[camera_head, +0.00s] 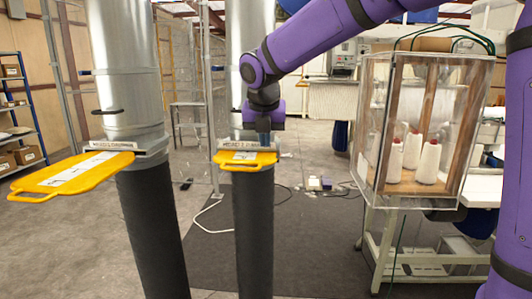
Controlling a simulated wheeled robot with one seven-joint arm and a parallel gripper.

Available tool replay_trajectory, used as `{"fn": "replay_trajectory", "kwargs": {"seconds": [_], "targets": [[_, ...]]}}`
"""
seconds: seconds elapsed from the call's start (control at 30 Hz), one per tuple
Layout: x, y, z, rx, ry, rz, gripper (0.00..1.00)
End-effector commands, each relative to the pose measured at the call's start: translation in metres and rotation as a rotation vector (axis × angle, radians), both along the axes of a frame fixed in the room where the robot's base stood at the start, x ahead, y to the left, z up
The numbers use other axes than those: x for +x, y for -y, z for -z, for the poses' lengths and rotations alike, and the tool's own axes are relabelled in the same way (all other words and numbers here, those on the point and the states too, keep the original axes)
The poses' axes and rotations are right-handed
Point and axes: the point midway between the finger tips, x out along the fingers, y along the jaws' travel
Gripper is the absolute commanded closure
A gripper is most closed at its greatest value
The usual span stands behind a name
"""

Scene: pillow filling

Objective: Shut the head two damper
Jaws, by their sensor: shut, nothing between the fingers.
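Two metal ducts carry yellow slide dampers with labels too small to read surely. The left yellow damper plate (72,174) sticks far out of its slot towards the left front. The right yellow damper plate (245,160) shows only a short front part with its handle, so most of it sits in its slot. I cannot tell for sure which one is head two. My gripper (264,139) points down, shut and empty, just above the right plate at its right side. I cannot tell whether its fingertips touch the plate or the slot frame.
Dark hoses (152,225) hang below both ducts. A blue shelf (22,110) stands at far left.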

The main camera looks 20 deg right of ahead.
Motion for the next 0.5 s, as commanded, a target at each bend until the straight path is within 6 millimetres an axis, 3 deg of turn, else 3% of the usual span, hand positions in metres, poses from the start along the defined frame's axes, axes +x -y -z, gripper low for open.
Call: {"fn": "replay_trajectory", "kwargs": {"seconds": [0.5], "targets": [[0.03, 0.01, 0.081, -0.001, -0.003, -0.001, 1.0]]}}
